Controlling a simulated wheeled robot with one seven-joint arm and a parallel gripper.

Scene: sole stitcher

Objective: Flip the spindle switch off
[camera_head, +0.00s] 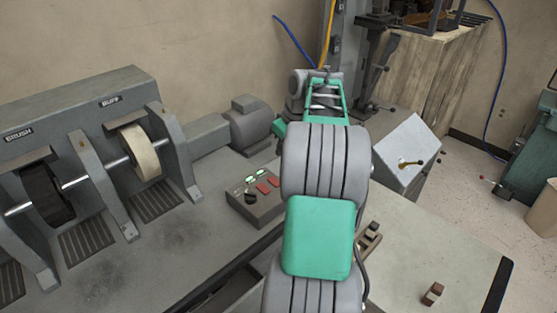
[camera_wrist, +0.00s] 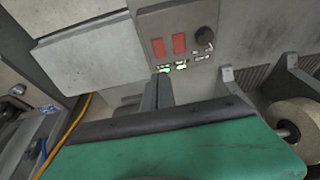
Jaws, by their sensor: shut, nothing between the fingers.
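A grey control box (camera_head: 262,207) stands on the bench right of the buffing machine. On it are two red rocker switches (camera_head: 267,185), a black knob (camera_head: 250,198) and two lit green lamps (camera_head: 256,176). I cannot read which switch is the spindle one.
The buffing machine (camera_head: 85,100), with a dark brush and a pale buff wheel (camera_head: 140,153), fills the left. A grey motor (camera_head: 250,125) stands behind the box. A pale table (camera_head: 410,240) with small brown blocks (camera_head: 433,294) lies at right.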

